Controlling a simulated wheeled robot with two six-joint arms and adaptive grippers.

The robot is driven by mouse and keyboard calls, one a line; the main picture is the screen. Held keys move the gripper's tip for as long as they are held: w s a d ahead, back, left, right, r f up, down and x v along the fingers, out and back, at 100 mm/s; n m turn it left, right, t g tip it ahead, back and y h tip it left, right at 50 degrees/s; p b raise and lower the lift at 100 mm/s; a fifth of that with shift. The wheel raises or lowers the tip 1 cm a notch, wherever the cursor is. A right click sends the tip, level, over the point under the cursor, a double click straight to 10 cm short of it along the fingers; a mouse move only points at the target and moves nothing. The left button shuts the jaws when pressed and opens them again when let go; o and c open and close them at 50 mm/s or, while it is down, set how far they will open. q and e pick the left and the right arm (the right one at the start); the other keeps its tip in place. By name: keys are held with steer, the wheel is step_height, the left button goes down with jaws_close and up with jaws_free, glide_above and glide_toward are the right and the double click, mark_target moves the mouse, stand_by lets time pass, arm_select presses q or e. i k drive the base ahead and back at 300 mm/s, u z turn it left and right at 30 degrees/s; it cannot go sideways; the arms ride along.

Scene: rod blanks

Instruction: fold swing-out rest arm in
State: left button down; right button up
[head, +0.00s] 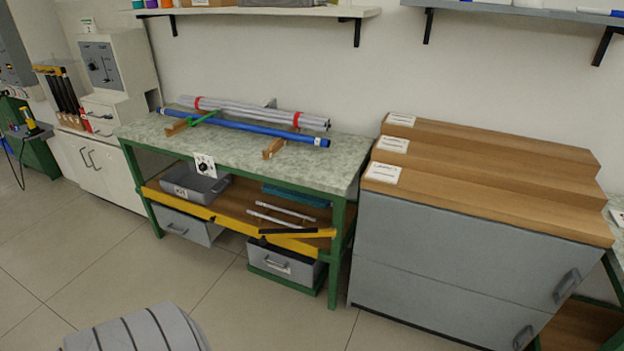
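A yellow bar with a black length (288,231) shows at the front right of the bench's lower shelf, near the right front leg. It looks like the rest arm, but I cannot tell its hinge or how far it stands out from the shelf edge. A yellow strip (195,211) runs along the shelf front to its left. On the bench top (240,145), a blue rod (250,127) and several grey rods (250,108) lie across wooden supports, with a green piece (205,117) at the left support. Neither of my grippers is in view.
Grey bins (188,226) sit under and on the lower shelf, with two pale rods (285,211) beside them. A stepped wooden-topped cabinet (470,240) stands close on the right. A white cabinet (100,170) stands left. The floor (80,265) in front is mostly clear.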

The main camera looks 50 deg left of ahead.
mark_target(263, 234)
steer(key=u, duration=0.15)
steer(key=i, duration=0.75)
steer(key=u, duration=0.55)
